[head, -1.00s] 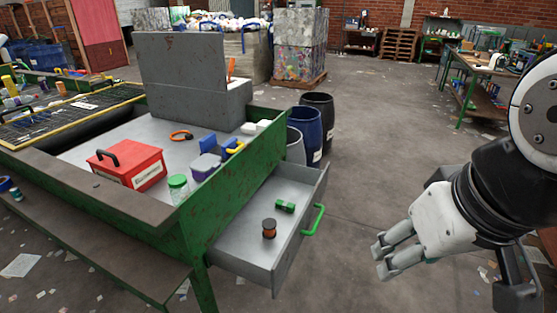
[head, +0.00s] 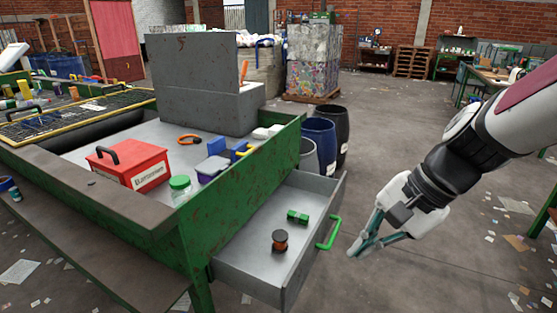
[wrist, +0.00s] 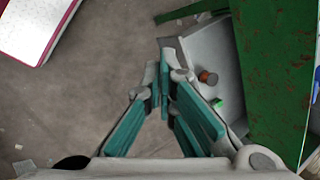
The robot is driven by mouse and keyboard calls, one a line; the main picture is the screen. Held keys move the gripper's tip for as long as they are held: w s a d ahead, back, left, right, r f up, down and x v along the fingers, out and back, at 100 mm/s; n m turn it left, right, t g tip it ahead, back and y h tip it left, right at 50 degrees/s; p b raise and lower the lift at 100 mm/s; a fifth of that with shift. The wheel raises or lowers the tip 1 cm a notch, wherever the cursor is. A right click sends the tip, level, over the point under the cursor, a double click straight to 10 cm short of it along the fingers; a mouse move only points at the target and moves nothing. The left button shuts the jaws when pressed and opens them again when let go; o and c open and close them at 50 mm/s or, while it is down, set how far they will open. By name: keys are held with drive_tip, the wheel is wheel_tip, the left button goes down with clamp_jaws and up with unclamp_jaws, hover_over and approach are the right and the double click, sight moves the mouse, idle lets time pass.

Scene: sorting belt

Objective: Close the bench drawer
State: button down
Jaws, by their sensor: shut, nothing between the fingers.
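The grey bench drawer (head: 237,272) stands pulled out from the green bench (head: 233,215). Its green handle (head: 329,233) is on the outer face. Inside lie an orange-brown spool (head: 280,240) and a small green block (head: 297,217). My gripper (head: 357,252) is shut and empty, just right of the handle in the head view, apart from it as far as I can tell. In the wrist view my gripper (wrist: 164,105) has its fingertips together, and the drawer (wrist: 215,55) lies beyond them at the right; the handle is mostly hidden there.
On the bench top are a red box (head: 130,165), a green-lidded jar (head: 180,188) and orange-handled things. Several barrels (head: 319,140) stand behind the drawer. The floor right of the drawer is clear except for scattered paper.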

drive_tip(key=w+d+f+m+t+y+b, duration=0.2)
drive_tip(key=w+d+f+m+b, duration=0.2)
drive_tip(key=w+f+m, duration=0.6)
drive_tip(key=w+d+f+m+t+y+b, duration=0.1)
drive_tip(key=w+d+f+m+b, duration=0.4)
drive_tip(key=f, duration=0.8)
drive_tip(key=n+b, duration=0.1)
drive_tip(key=b, duration=0.2)
approach(306, 266)
drive_tip(key=shift+x, duration=2.45)
drive_tip(key=shift+w, duration=0.15)
drive_tip(key=w+a, duration=0.3)
drive_tip(key=a, duration=0.3)
drive_tip(key=w+a, duration=0.4)
drive_tip(key=a, duration=0.2)
drive_tip(key=w+a, duration=0.3)
drive_tip(key=a, duration=0.3)
drive_tip(key=shift+w+a, duration=0.2)
drive_tip(key=shift+w, duration=0.15)
